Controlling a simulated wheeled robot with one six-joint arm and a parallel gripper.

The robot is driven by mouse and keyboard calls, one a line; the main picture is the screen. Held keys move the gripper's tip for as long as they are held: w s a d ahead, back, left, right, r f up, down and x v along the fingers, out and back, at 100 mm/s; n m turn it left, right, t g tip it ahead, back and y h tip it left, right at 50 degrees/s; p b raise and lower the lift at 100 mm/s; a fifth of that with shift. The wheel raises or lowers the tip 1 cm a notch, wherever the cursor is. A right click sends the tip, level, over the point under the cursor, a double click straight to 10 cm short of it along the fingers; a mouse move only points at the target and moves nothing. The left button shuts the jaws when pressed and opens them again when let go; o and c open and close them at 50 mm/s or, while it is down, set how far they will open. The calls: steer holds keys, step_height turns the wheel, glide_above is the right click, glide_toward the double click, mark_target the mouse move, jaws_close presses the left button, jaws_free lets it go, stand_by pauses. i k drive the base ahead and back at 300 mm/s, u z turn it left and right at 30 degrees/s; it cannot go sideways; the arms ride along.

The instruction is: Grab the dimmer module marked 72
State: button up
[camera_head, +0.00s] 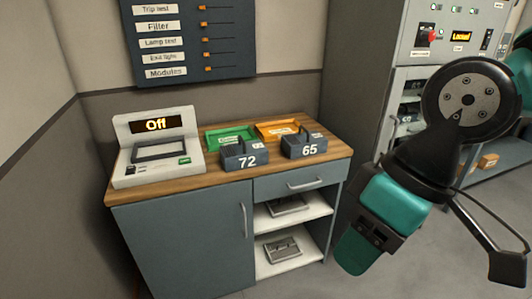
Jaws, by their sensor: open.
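The dimmer module marked 72 (245,158) is a dark blue-grey block with a handle on top and a small white label. It stands upright on the wooden top of the cabinet, in front of a green tray. A similar module marked 65 (305,148) stands just to its right. My gripper (372,232), with teal and black parts, hangs at the right of the view, in front of and to the right of the cabinet. It is open and apart from both modules. Its fingertips are hard to make out.
A tester reading "Off" (156,150) stands left of the modules. The green tray (231,135) and an orange tray (283,130) lie behind them. The cabinet (185,250) has a drawer and open shelves. A labelled panel (190,40) hangs above; a grey rack (455,25) stands right.

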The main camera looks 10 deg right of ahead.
mark_target(242, 155)
steer(key=u, duration=0.15)
steer(key=i, duration=1.6)
steer(key=u, duration=0.2)
